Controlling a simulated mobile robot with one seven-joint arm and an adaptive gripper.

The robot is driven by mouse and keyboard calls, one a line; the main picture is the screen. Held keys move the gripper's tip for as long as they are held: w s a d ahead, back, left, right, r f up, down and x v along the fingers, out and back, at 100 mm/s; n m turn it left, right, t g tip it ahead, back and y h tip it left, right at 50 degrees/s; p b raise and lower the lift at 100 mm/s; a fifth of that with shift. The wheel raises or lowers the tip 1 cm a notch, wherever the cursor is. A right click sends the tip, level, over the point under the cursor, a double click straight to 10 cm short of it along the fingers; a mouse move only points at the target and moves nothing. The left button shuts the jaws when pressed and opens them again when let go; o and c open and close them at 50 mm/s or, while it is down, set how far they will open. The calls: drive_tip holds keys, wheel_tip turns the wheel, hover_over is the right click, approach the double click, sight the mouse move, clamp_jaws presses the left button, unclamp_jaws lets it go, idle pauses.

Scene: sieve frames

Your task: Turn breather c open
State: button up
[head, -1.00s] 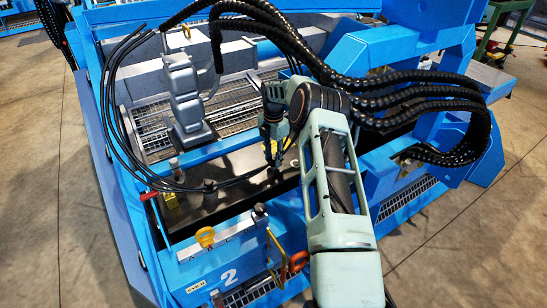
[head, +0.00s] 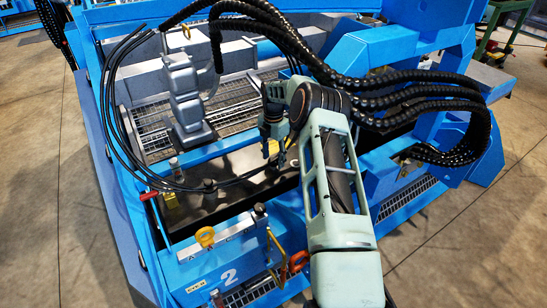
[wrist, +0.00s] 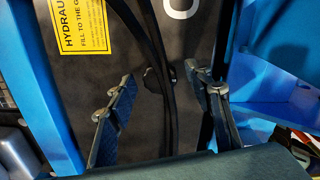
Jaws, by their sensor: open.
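In the wrist view a small dark round fitting (wrist: 151,80) sits on the dark panel (wrist: 205,45) between my fingers. A white letter, cut by the top edge and looking like a C, is just above it to the right, so it is likely breather c. Black hoses (wrist: 165,110) pass across its right part. Its turn position cannot be told. My gripper (wrist: 158,75) is open and empty, one finger on each side of the fitting and hoses. In the head view my gripper (head: 272,152) hangs over the dark panel; the fitting there cannot be made out.
A yellow hydraulic label (wrist: 82,25) is left of the fitting. Blue frame walls (wrist: 48,100) flank the panel. In the head view a grey casting (head: 187,95) stands behind left, black hoses (head: 215,188) cross the panel, and a blue box marked 2 (head: 240,250) is in front.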

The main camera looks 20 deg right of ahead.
sight(273, 160)
wheel_tip(273, 160, up, 12)
idle(0.6)
drive_tip(key=shift+a, duration=0.1)
